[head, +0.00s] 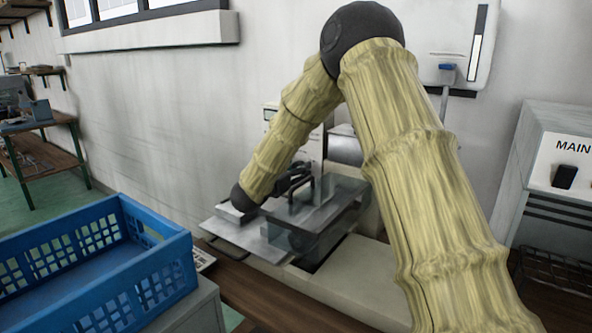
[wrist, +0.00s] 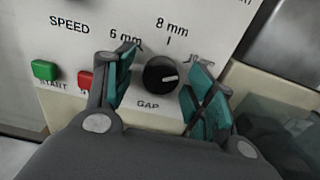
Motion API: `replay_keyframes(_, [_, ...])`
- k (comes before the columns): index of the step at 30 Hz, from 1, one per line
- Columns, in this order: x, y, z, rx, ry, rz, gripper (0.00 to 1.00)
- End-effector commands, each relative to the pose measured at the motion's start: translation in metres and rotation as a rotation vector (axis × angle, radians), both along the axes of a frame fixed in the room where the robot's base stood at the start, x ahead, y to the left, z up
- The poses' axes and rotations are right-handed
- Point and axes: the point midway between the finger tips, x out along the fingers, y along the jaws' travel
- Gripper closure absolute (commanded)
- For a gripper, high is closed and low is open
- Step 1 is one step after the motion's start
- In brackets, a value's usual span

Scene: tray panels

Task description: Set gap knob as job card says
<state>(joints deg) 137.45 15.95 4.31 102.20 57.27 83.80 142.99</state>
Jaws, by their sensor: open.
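The gap knob (wrist: 160,75) is round and black, on a light panel above the word GAP in the wrist view. Its white mark points to the right and slightly up, below the partly hidden label at the upper right. The labels 6 mm and 8 mm show above it. My gripper (wrist: 166,68) is open, with one teal-padded finger on each side of the knob. I cannot tell whether the pads touch it. In the head view my gripper (head: 297,180) is at the machine (head: 352,262), and the knob is hidden. No readable job card shows.
A green START button (wrist: 46,70) and a red button (wrist: 86,79), partly behind the left finger, sit left of the knob. A clear guard (head: 345,200) and metal tray (head: 245,236) are close to my gripper. A blue crate (head: 165,262) stands at the left front.

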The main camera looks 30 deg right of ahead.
Motion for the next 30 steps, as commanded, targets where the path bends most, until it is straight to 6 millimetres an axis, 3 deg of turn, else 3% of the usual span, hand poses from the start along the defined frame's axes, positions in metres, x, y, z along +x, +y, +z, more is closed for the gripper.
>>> replay_keyframes(3, [0.0000,0.0002,-0.0001,0.000,0.000,0.000,0.47])
replay_keyframes(9, [0.0001,0.0005,0.0000,0.000,0.000,0.000,0.83])
replay_keyframes(11, [0.0001,0.0006,0.0000,0.000,0.000,0.000,0.91])
replay_keyframes(21, [0.0001,0.0007,-0.0010,-0.016,0.038,0.001,0.91])
replay_keyframes(30, [0.0001,0.0011,-0.0018,-0.088,0.216,0.002,0.91])
